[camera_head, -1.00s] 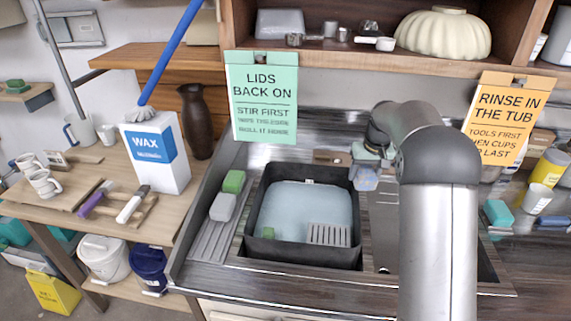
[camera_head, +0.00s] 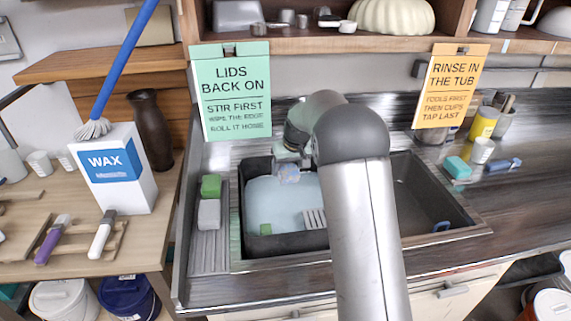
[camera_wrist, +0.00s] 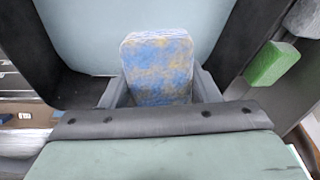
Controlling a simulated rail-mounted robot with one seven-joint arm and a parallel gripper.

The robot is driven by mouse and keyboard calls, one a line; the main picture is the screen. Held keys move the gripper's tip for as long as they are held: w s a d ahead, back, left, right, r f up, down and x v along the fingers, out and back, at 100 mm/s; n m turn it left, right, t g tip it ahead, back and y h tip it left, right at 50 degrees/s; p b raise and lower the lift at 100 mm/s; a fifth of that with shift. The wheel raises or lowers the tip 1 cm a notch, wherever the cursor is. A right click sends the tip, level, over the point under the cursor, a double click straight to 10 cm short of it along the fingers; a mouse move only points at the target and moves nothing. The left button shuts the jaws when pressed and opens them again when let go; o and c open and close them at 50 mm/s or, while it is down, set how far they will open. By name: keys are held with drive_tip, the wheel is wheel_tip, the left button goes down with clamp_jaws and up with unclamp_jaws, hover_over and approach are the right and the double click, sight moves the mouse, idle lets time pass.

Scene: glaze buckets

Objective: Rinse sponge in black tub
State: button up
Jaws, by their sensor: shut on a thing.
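My gripper (camera_head: 290,160) is shut on a blue sponge (camera_head: 289,174) with yellowish stains. In the wrist view the sponge (camera_wrist: 158,68) sticks out between the two grey fingers. The black tub (camera_head: 285,243) stands in the sink and holds pale blue water (camera_head: 272,203). The sponge is over the back part of the tub; whether it touches the water is unclear. The tub's dark wall (camera_wrist: 68,85) also shows in the wrist view. My arm hides the tub's right side.
A green block (camera_head: 211,186) and a grey block (camera_head: 209,213) lie on the drainboard left of the tub. A slotted grey piece (camera_head: 314,218) is in the tub's front right. The sink basin (camera_head: 425,200) to the right is mostly empty. Signs hang behind.

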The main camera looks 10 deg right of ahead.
wheel_tip(320, 180, down, 12)
drive_tip(key=b, duration=0.8)
drive_tip(key=shift+a+b, duration=1.15)
idle(4.4)
drive_tip(key=shift+r, duration=0.1)
drive_tip(key=shift+r+p, duration=2.55)
drive_tip(key=shift+r, duration=1.45)
